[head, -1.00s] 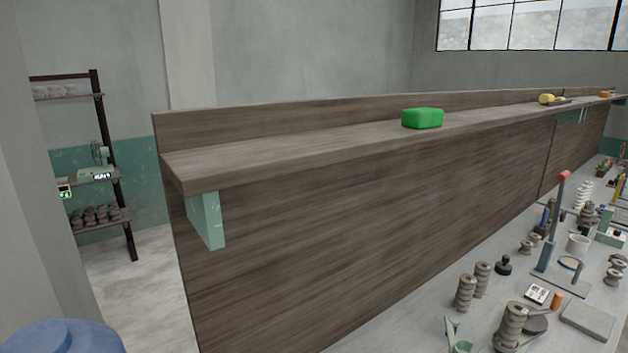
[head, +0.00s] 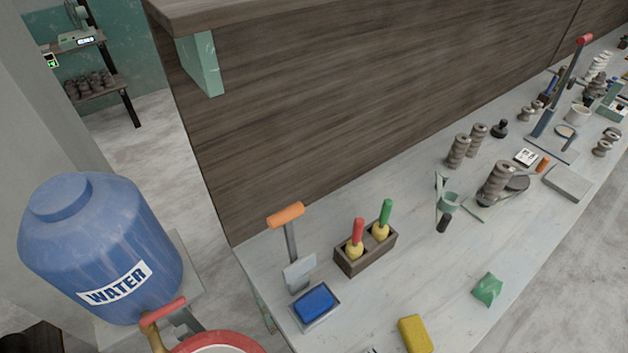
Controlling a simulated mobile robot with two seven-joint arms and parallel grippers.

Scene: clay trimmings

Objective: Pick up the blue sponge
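The blue sponge (head: 315,303) lies in a small grey tray (head: 335,315) near the left end of the workbench (head: 400,280), in the lower middle of the head view. It looks like a rounded blue block. Its top is uncovered and nothing touches it from above. Neither of my grippers shows in the head view.
A scraper with an orange handle (head: 286,215) stands just behind the tray. A wooden box (head: 365,258) with red- and green-handled tools is to its right. A yellow sponge (head: 415,334) and a green piece (head: 487,289) lie nearer. A blue water barrel (head: 100,245) stands left.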

